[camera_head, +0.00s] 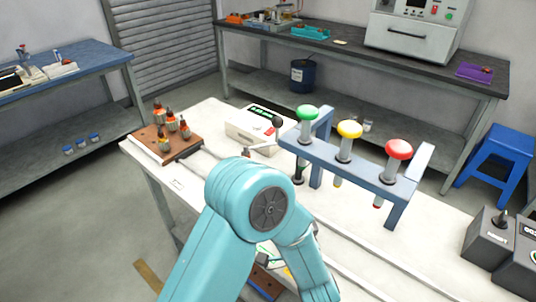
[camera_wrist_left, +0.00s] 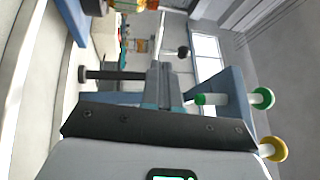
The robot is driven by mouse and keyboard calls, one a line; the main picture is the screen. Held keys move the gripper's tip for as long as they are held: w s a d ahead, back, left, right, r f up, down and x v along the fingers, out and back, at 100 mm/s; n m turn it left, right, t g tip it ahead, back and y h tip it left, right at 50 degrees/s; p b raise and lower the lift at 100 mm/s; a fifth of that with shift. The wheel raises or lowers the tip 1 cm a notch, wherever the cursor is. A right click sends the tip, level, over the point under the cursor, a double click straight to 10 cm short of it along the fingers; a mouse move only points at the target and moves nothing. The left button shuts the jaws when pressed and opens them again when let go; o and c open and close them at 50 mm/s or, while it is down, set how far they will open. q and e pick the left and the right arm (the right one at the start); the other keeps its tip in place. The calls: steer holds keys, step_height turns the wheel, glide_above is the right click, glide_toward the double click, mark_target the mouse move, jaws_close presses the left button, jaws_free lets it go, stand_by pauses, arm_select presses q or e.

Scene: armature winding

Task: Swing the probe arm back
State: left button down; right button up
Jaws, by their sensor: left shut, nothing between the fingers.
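The probe arm is a thin lever with a black ball knob (camera_head: 277,121) beside the white tester box (camera_head: 250,128), which has a green display. A black ball (camera_wrist_left: 183,52), likely the same knob, shows in the left wrist view just beyond my fingertips. My left gripper (camera_wrist_left: 166,66) is shut and empty, with its fingers pointing toward that ball; there is a visible gap in the picture. In the head view my teal left arm rises in front of the bench and its gripper cannot be made out. My right gripper is in neither view.
A blue frame (camera_head: 358,172) with green, yellow and red mushroom buttons stands right of the tester, close to my left gripper. A brown board (camera_head: 185,152) with several armatures lies at the bench's left end. Dark boxes (camera_head: 488,233) stand at right.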

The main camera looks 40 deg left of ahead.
mark_target(260, 146)
arm_select(q)
steer(key=p+x, duration=0.2)
steer(key=x, duration=1.2)
steer(key=shift+a, duration=0.1)
steer(key=shift+m+t+h, duration=0.7)
steer(key=shift+t+h, duration=0.2)
steer(key=a, duration=0.1)
steer(key=w+a+b, duration=0.1)
steer(key=w+a, duration=0.1)
steer(key=shift+a+f+b, duration=0.15)
steer(key=shift+a+b, duration=0.2)
steer(key=shift+b, duration=0.05)
steer(key=shift+w+a, duration=0.1)
steer(key=shift+w, duration=0.25)
steer(key=shift+s, duration=0.15)
